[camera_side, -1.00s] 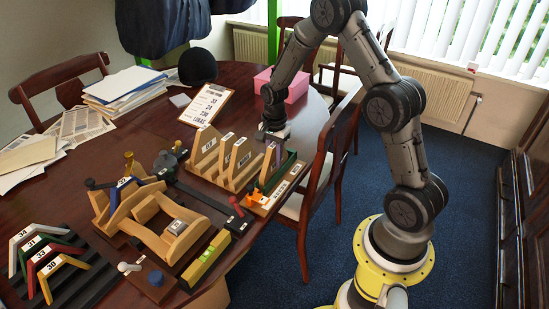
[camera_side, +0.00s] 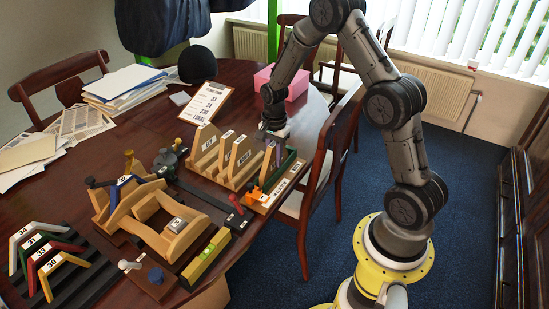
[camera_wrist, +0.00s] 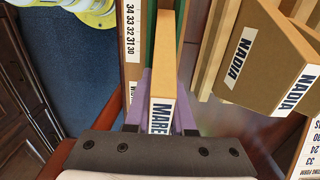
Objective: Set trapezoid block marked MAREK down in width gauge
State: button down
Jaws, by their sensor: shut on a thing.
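The trapezoid block marked MAREK (camera_wrist: 163,60) is wooden, with its label at the near end in the wrist view. My gripper (camera_wrist: 163,110) is shut on it, a purple finger on each side. In the side view my gripper (camera_side: 273,150) is over the width gauge (camera_side: 287,176), at the right end of the wooden fixtures. The gauge has a green wall and a number scale (camera_wrist: 131,35). In the wrist view the block lines up with the green strips. I cannot tell whether its underside touches the gauge. Its lower part is hidden in the side view.
Wooden blocks, two labels reading NADIA (camera_wrist: 265,50), stand close beside the gauge. An orange piece (camera_side: 256,194) is at its near end. A saddle-like wooden frame (camera_side: 165,222) and a rack of coloured angle gauges (camera_side: 50,260) lie left. A clipboard (camera_side: 207,103) is behind.

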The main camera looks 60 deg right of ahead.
aim_at(274, 143)
jog(key=c, duration=0.7)
grip_release()
jog(key=shift+o, duration=0.2)
jog(key=o, duration=0.4)
jog(key=shift+r, duration=2.55)
jog(key=shift+r, duration=1.5)
